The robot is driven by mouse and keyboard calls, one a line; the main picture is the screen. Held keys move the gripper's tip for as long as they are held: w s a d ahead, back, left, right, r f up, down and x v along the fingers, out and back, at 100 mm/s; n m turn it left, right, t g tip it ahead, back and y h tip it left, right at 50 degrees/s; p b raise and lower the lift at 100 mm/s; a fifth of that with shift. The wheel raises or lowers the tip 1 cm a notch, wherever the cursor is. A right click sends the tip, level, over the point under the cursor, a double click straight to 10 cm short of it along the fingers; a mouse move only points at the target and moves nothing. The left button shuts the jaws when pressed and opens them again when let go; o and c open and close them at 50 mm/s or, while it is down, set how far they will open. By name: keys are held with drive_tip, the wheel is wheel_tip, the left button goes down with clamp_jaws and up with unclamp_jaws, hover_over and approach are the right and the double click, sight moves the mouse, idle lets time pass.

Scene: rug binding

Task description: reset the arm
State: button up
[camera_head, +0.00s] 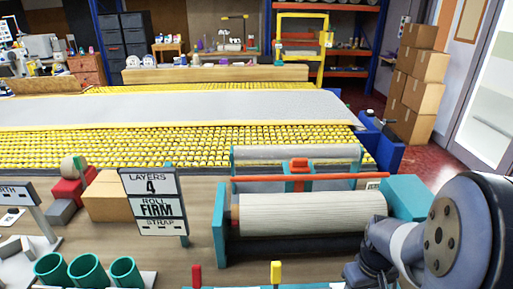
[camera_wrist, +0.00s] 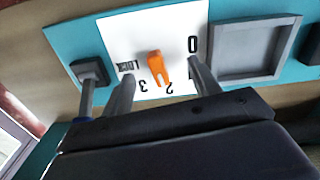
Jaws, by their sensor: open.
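My arm (camera_head: 440,240) shows at the lower right of the head view, in front of the right end of the roller machine. Its fingertips cannot be made out there. In the wrist view my gripper (camera_wrist: 160,70) is open, its two fingers apart and nothing held between them. An orange pointer knob (camera_wrist: 156,66) on a white dial plate (camera_wrist: 115,40) shows between and just beyond the fingertips. The plate carries the marks 0, 2, 3 and LOCK. I cannot tell whether a finger touches the plate.
The machine holds a pale ribbed roll (camera_head: 310,213) between teal ends. A sign (camera_head: 155,205) reads "LAYERS 4, ROLL FIRM, STRAP". Teal cups (camera_head: 85,270) stand at the front left. A grey recessed tray (camera_wrist: 250,48) sits beside the dial. A yellow-roller table (camera_head: 200,148) lies behind; cardboard boxes (camera_head: 425,67) stand right.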

drive_tip(key=shift+n, duration=1.2)
drive_tip(key=shift+a, duration=0.1)
